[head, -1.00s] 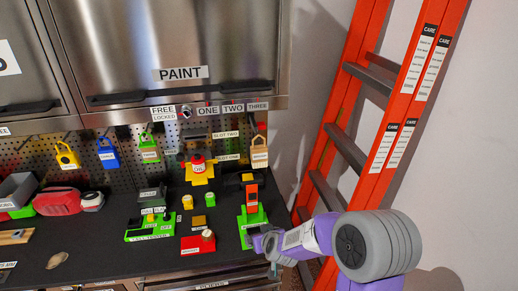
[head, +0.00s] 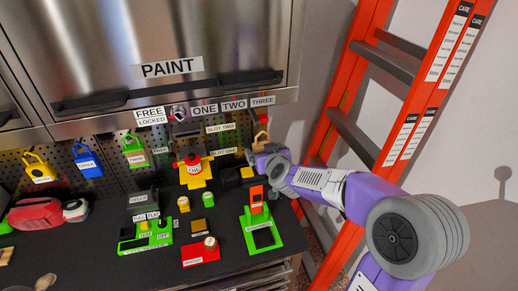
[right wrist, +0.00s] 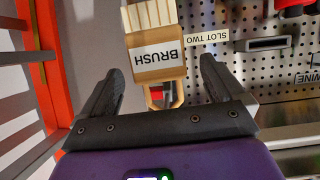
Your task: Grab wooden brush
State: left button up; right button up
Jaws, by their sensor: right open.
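The wooden brush (right wrist: 155,52) hangs by the pegboard in the right wrist view, tan with pale bristles and a white "BRUSH" label, appearing upside down. Its looped handle end lies nearer my palm. In the head view the brush (head: 261,138) shows only partly, since my right gripper covers its lower part. My right gripper (right wrist: 160,72) is open, with one dark finger on each side of the brush's handle end. It looks apart from the brush, though the exact depth is hard to tell. My left gripper is not in view.
An orange ladder (head: 365,100) stands right of the chest, close to my right arm. The pegboard (right wrist: 270,65) backs the bench. The steel paint cabinet (head: 170,40) overhangs above.

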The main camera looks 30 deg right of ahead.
aim_at(261, 147)
jog(key=b+x, duration=0.1)
jog(key=x, duration=0.2)
jog(key=b+x, duration=0.1)
jog(key=x, duration=0.1)
jog(key=shift+w+d+f, duration=0.1)
jog(key=shift+w+f, duration=0.1)
jog(key=shift+f, duration=0.25)
jog(key=shift+s+r, duration=0.1)
jog(key=shift+c, duration=0.4)
jog(key=c, duration=1)
jog(key=shift+r, duration=0.15)
